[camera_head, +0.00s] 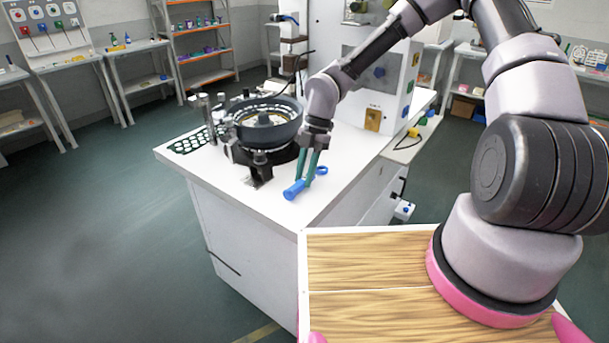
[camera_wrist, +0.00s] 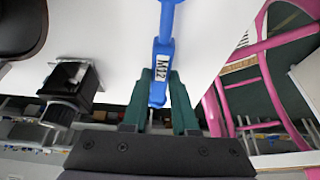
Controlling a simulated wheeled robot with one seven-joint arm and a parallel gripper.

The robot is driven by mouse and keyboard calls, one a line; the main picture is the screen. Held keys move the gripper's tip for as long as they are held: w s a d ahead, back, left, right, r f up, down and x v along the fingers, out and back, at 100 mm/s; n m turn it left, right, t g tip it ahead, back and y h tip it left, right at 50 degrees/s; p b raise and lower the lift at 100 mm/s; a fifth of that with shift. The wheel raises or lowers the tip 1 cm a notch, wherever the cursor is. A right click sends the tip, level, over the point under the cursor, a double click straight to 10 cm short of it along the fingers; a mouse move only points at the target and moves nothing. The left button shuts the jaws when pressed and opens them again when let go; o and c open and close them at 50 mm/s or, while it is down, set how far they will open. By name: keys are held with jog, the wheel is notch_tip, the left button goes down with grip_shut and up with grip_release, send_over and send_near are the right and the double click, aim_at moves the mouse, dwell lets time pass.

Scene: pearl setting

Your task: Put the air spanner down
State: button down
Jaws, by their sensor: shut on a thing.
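The air spanner (camera_head: 294,190) is blue, with a thick rounded end and a ring (camera_head: 321,170) at the other end. In the wrist view the blue spanner (camera_wrist: 162,60) bears a white "M12" label and runs up out of the top of the picture. My gripper (camera_head: 305,181) is shut on it, with teal fingers on either side, also seen in the wrist view (camera_wrist: 161,88). The spanner is over the near part of the white worktop (camera_head: 235,190). I cannot tell whether it touches the surface.
A dark round machine (camera_head: 265,125) on a black stand occupies the worktop left of my gripper. A green plate with holes (camera_head: 188,142) lies at the far left corner. A white cabinet machine (camera_head: 375,85) stands behind. Bare worktop shows around the spanner, close to the front edge.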

jog(key=c, duration=0.6)
grip_release()
jog(key=shift+r, duration=0.1)
jog(key=v, duration=1)
jog(key=s+d+r+m+t+h, duration=0.2)
jog(key=d+r+m, duration=0.5)
jog(key=r+m, duration=0.1)
jog(key=s+d+r+m+t+h, duration=0.2)
jog(key=d+r+m, duration=0.5)
jog(key=r+m, duration=0.1)
jog(key=s+d+r+m+t+y, duration=0.1)
jog(key=s+d+r+m+t, duration=0.2)
jog(key=s+r+m, duration=0.2)
jog(key=s+d+r+m+t+y, duration=0.2)
jog(key=s+r+m, duration=0.4)
jog(key=r+m, duration=0.3)
jog(key=d+m+t, duration=0.1)
jog(key=m, duration=0.1)
jog(key=shift+d+r+m+t, duration=0.25)
jog(key=shift+r+m+t, duration=0.05)
jog(key=shift+r+t, duration=0.1)
